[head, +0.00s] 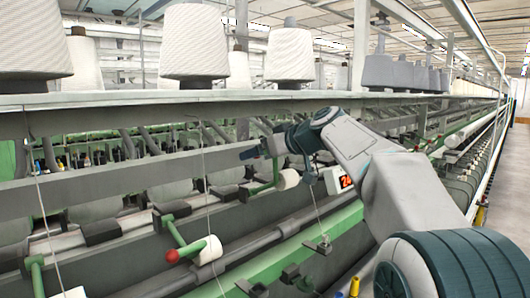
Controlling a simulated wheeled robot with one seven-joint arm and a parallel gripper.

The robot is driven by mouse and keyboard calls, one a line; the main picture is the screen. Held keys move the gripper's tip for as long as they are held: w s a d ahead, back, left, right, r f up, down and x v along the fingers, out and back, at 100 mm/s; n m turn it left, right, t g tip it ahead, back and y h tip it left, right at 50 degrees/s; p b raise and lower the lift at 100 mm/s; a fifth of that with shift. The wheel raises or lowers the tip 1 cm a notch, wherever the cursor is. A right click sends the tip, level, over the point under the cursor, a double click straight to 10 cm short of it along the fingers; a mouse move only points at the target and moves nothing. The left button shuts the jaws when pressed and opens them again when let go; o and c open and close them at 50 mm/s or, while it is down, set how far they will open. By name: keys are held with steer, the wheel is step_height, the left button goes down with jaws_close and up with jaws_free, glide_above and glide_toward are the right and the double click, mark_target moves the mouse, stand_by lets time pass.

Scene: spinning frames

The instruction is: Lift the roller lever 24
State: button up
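A number sign (338,180) with orange-red digits stands behind my arm; its first digit looks like a 2 and the rest is partly covered. Left of it is a green roller lever (262,188) with a white roller (287,180). My gripper (248,154) is just above and left of this lever, pointing left; I cannot tell whether they touch. It is small and seen side-on, so its opening is unclear. A nearer green roller lever (176,233) has a white roller (208,250) and a red ball end (172,257). I cannot read a number for it.
Another green lever (37,277) is at the lower left. A long grey rail (120,180) runs behind the levers. Large white yarn cones (194,42) stand on the shelf (130,101) above. Thin yarn strands hang before the machine. An aisle (497,215) is at the far right.

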steer(key=shift+d, duration=0.1)
steer(key=b+v, duration=0.4)
steer(key=v, duration=0.9)
steer(key=shift+s, duration=0.35)
